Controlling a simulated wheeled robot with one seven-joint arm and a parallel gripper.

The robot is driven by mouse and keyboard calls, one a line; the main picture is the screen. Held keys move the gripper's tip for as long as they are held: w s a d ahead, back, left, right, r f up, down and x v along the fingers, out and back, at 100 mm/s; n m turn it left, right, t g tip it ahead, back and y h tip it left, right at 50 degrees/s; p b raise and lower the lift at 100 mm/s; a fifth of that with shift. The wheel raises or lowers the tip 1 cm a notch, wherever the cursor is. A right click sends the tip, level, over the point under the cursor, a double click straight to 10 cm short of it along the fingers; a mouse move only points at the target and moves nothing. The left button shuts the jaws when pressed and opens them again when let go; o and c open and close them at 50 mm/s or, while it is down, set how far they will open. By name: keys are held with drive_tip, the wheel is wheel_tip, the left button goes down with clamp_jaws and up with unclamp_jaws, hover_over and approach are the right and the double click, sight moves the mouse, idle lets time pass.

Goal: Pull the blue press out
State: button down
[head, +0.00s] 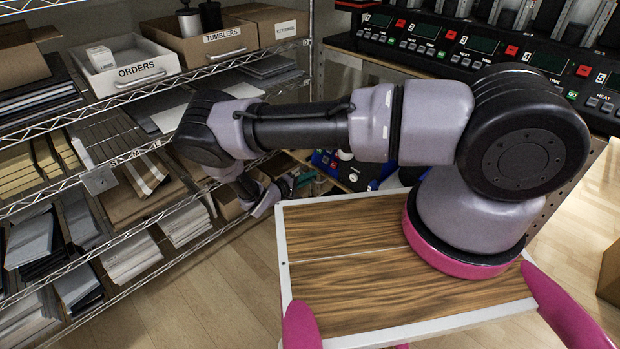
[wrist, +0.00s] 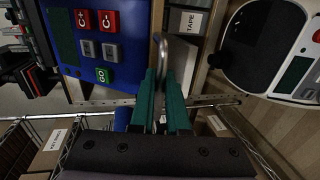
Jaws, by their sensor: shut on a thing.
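The blue press (wrist: 132,50) shows at the upper left of the wrist view as a blue panel with red, grey and green buttons. In the head view, part of the blue press (head: 384,171) shows below my arm, low under the counter; my arm hides the rest. My gripper (wrist: 163,80) has green fingers shut on a thin metal handle (wrist: 158,42) beside the blue panel. The handle's attachment is hidden behind the fingers. In the head view my gripper is small and partly hidden beyond my forearm.
A wire shelf (head: 140,85) with boxes and stacked goods stands on the left. A counter with several black control panels (head: 460,45) is at the upper right. A white and black device (wrist: 262,45) is at the wrist view's right, near a TAPE box (wrist: 187,22). Open floor (head: 225,285) lies in front.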

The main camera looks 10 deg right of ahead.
drive_tip(key=shift+s+a, duration=0.1)
idle(0.3)
drive_tip(key=c, duration=0.9)
unclamp_jaws()
drive_tip(key=v, duration=1)
drive_tip(key=shift+s+a, duration=0.15)
drive_tip(key=shift+a, duration=0.15)
